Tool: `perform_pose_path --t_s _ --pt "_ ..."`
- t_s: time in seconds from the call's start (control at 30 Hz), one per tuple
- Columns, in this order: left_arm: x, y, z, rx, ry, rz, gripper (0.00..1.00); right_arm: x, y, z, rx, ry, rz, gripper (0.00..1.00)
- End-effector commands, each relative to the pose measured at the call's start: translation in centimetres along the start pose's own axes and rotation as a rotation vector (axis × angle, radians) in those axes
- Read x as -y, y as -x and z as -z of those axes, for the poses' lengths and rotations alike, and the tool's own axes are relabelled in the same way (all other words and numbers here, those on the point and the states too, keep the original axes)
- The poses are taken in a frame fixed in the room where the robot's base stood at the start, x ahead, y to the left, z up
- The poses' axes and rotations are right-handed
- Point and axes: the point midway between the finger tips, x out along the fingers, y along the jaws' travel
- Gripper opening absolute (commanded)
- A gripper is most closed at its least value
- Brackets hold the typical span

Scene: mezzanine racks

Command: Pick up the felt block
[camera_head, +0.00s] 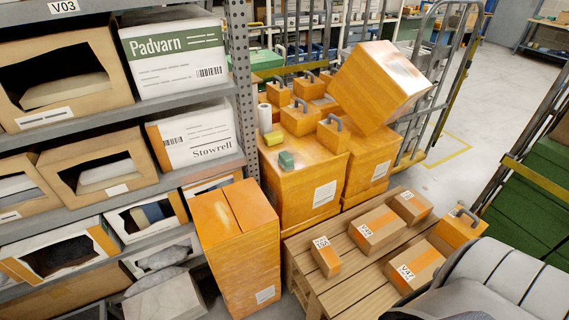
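A small green block (287,160) sits near the front edge of the top of a large orange-brown box (305,185), in the middle of the view. A yellow-green block (273,139) lies just behind it, and a pale upright roll (265,118) stands behind that. The green block looks most like the felt block, but its texture is too small to be sure. Neither of my grippers is in view, and nothing is holding the block.
Orange weights with grey handles (333,134) stand close by on the boxes. A large carton (381,82) leans tilted behind. A wooden pallet (330,284) in front carries several labelled cartons. A rack upright (242,90) and loaded shelves stand left. Clear floor (470,110) lies back right.

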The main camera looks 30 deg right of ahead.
Motion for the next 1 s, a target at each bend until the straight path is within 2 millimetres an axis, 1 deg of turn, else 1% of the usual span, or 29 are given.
perform_pose_path --t_s 0.37,0.4,0.87,0.9,1.0 --pt "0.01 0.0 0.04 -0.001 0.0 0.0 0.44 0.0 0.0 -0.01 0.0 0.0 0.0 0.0" --pt "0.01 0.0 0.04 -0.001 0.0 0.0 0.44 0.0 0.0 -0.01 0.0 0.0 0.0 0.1" --pt "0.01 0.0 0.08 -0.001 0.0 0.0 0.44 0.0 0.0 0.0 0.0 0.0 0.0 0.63" --pt "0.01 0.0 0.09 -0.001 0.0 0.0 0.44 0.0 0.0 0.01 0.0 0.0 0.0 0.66" --pt "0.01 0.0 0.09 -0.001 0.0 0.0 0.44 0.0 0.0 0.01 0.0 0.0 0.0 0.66"
